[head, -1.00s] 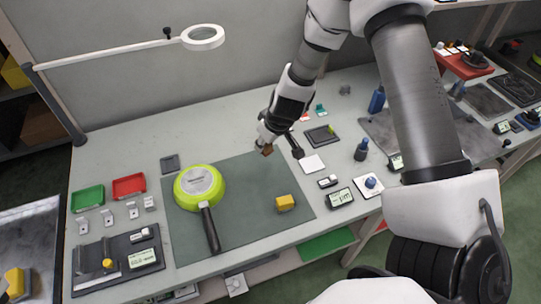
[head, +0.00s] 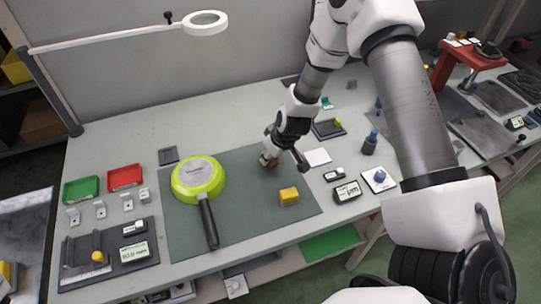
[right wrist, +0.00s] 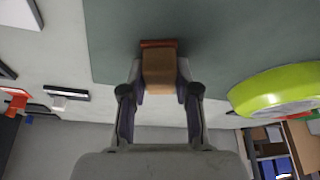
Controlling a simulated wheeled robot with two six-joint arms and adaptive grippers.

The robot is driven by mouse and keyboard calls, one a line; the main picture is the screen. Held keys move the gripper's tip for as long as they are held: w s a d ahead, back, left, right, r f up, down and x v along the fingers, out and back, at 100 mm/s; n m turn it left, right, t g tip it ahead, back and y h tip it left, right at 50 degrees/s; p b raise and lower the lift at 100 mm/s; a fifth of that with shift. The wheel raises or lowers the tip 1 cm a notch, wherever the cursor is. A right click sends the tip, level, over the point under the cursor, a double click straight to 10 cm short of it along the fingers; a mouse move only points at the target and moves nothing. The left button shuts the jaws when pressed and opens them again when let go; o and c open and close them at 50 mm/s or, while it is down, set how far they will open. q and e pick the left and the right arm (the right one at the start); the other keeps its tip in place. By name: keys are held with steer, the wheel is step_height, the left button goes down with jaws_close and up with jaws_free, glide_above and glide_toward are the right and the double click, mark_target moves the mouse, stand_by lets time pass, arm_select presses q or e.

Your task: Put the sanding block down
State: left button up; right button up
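The sanding block (right wrist: 160,70) is a small brown block with a reddish face at its far end. My right gripper (right wrist: 160,78) has its fingers on both sides of it, shut on it. In the head view the right gripper (head: 269,158) is low over the back part of the dark green mat (head: 235,225), with the brown block (head: 267,162) at its tip. I cannot tell whether the block touches the mat. My left gripper is not in view.
A yellow block (head: 288,196) sits on the mat's front right. A white square (head: 317,156) and small gauges (head: 347,192) lie right of the mat. The mat's middle is clear.

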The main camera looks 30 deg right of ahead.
steer(key=o, duration=0.4)
steer(key=shift+c, duration=0.2)
steer(key=shift+r, duration=0.3)
steer(key=p+v, duration=0.8)
steer(key=v, duration=0.3)
steer(key=shift+s+r, duration=0.25)
steer(key=shift+r, duration=0.05)
